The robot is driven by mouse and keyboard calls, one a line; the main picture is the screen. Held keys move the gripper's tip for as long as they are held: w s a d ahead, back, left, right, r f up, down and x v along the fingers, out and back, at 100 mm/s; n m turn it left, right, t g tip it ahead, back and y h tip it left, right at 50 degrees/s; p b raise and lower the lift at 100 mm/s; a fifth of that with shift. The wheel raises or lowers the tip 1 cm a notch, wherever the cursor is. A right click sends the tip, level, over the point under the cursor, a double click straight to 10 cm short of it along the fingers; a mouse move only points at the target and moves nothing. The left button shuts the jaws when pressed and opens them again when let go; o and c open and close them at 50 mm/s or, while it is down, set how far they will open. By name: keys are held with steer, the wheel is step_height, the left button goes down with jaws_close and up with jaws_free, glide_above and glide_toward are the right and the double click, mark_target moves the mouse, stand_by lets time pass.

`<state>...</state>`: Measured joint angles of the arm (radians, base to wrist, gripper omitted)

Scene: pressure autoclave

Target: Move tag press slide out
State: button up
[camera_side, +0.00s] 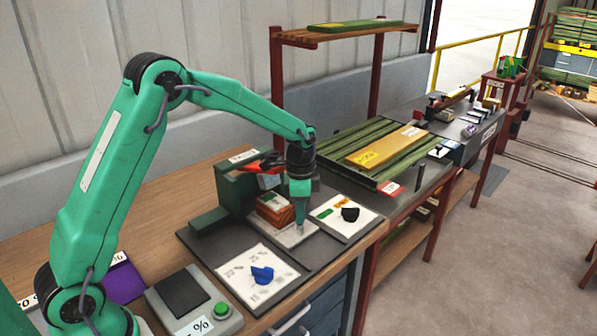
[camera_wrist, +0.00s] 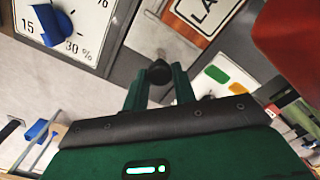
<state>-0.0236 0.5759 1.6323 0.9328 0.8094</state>
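The tag press appears to be the green block-shaped unit (camera_side: 237,190) on the dark bench mat. A light grey slide plate (camera_side: 287,238) lies in front of it. My gripper (camera_side: 300,222) points down over this plate. In the wrist view, my gripper (camera_wrist: 159,72) has its two green fingers apart, with a small black knob (camera_wrist: 158,74) between their tips. The pale plate (camera_wrist: 158,38) shows beyond the knob. I cannot tell whether the fingers touch the knob. The knob is hidden in the side view.
A white dial panel with a blue knob (camera_side: 262,275) lies in front, and a panel with a black knob (camera_side: 349,213) to the right. A reddish-brown stack (camera_side: 275,209) stands close beside my gripper. A box with a green button (camera_side: 221,309) is at front left.

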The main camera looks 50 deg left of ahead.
jaws_close()
steer(key=d, duration=1.2)
steer(key=shift+d, duration=0.3)
steer(key=o, duration=0.6)
jaws_free()
steer(key=shift+o, duration=0.2)
steer(key=shift+r, duration=0.2)
step_height(320, 180, up, 8)
steer(key=shift+f, duration=0.25)
